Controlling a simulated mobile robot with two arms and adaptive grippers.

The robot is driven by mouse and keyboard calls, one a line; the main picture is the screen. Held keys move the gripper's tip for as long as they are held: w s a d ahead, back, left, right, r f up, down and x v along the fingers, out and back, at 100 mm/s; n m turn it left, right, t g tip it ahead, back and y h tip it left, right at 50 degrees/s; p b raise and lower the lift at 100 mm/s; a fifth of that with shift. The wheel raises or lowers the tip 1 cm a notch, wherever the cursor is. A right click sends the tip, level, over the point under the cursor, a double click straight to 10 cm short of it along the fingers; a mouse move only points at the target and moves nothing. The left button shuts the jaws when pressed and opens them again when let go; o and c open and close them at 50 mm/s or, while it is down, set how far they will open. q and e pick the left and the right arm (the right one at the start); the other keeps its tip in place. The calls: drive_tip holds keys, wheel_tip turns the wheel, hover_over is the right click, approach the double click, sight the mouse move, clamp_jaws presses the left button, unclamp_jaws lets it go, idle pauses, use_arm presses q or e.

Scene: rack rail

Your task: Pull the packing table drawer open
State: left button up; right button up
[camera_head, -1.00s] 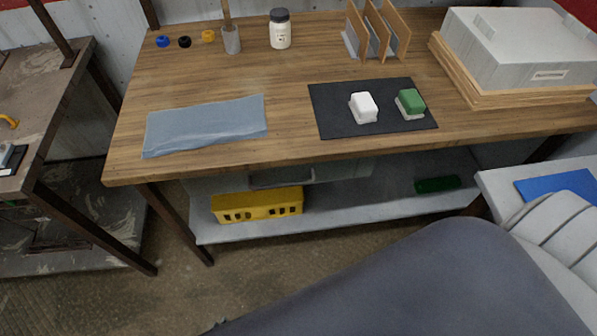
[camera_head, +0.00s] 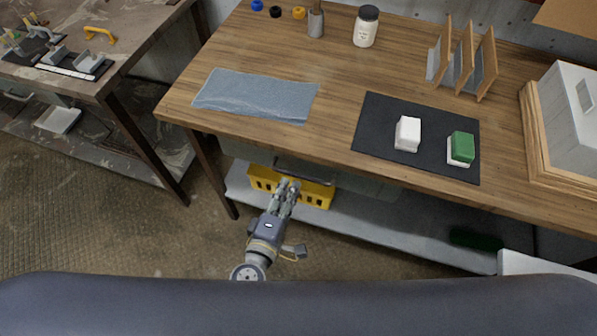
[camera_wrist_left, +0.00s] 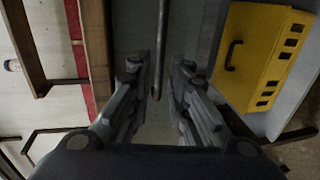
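The packing table's drawer (camera_head: 360,184) is a grey front under the wooden top, and it looks closed. Its bar handle (camera_head: 303,171) is just above the yellow crate in the head view. My left gripper (camera_head: 288,183) points up at it from the front, its tips close below the handle. In the left wrist view the left gripper (camera_wrist_left: 163,62) is open, fingers apart before the grey drawer front. A dark strip also runs between the fingers; I cannot tell any contact. My right gripper is out of view.
A yellow crate (camera_head: 318,192) stands on the lower shelf (camera_head: 400,219) behind my left gripper. The tabletop holds a blue cloth (camera_head: 256,96), a black mat (camera_head: 377,130) and other items. A second workbench (camera_head: 125,48) is at the left. Floor before the table is free.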

sight(297, 174)
use_arm(q)
drive_tip(key=x, duration=0.6)
drive_tip(key=shift+w+d, duration=0.2)
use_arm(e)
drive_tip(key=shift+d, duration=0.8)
use_arm(q)
drive_tip(key=shift+c, duration=0.2)
clamp_jaws()
